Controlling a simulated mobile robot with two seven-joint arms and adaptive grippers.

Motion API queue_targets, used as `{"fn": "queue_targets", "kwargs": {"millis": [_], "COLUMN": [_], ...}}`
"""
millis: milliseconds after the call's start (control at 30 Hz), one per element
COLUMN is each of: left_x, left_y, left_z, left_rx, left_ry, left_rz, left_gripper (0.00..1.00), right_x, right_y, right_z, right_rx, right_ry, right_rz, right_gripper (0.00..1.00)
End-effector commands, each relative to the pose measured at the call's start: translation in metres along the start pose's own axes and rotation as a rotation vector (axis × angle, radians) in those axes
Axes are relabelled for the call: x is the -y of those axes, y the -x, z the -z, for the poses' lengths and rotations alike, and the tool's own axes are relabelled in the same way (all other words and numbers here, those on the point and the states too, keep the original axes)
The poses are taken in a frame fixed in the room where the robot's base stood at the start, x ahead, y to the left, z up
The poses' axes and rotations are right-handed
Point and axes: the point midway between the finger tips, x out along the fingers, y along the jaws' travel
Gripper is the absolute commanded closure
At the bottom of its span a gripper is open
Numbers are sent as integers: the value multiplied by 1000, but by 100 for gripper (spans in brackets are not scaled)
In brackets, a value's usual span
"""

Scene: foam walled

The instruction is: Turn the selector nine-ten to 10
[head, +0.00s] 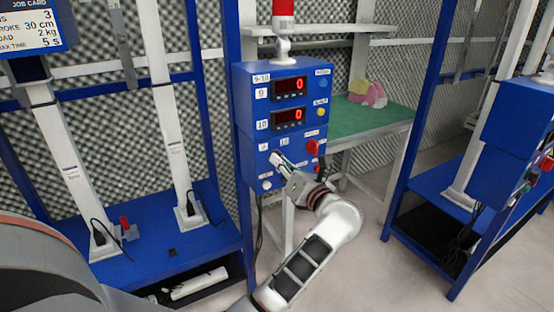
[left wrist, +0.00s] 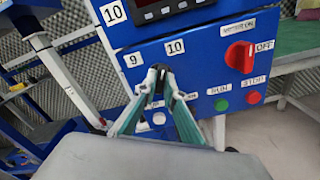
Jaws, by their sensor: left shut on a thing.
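The blue control box (head: 243,125) stands in the middle of the head view. The nine-ten selector (left wrist: 160,80) is a small dark knob on its lower front, below the labels 9 (left wrist: 131,60) and 10 (left wrist: 175,47). My left gripper (head: 277,160) reaches it from the front. In the left wrist view its two green-grey fingers close on the selector (left wrist: 161,74). The fingertips hide most of the knob, so I cannot tell which number it points to. My right gripper is not in view.
A red rotary switch (left wrist: 240,56) marked OFF sits right of the selector. Below it are a green button (left wrist: 221,104) and a red button (left wrist: 253,97). A white button (left wrist: 159,118) is just under the fingers. Two displays (head: 289,87) show 0. A green-topped table (head: 370,118) stands behind.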

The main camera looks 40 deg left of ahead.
Motion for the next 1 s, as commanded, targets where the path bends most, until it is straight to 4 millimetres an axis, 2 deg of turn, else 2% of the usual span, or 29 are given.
{"fn": "queue_targets", "kwargs": {"millis": [600, 633, 700, 1000], "left_x": [1, 1, 1, 0], "left_y": [1, 1, 1, 0], "left_z": [1, 1, 1, 0], "left_rx": [0, 0, 0, 0], "left_ry": [-49, -49, -48, -46], "left_rz": [1, 1, 1, 0], "left_gripper": [100, 88, 74, 74], "right_x": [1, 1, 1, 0], "right_y": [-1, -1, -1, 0], "right_z": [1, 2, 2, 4], "right_rx": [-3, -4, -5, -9], "right_ry": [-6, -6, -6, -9], "right_rz": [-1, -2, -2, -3], "right_gripper": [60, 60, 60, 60]}}
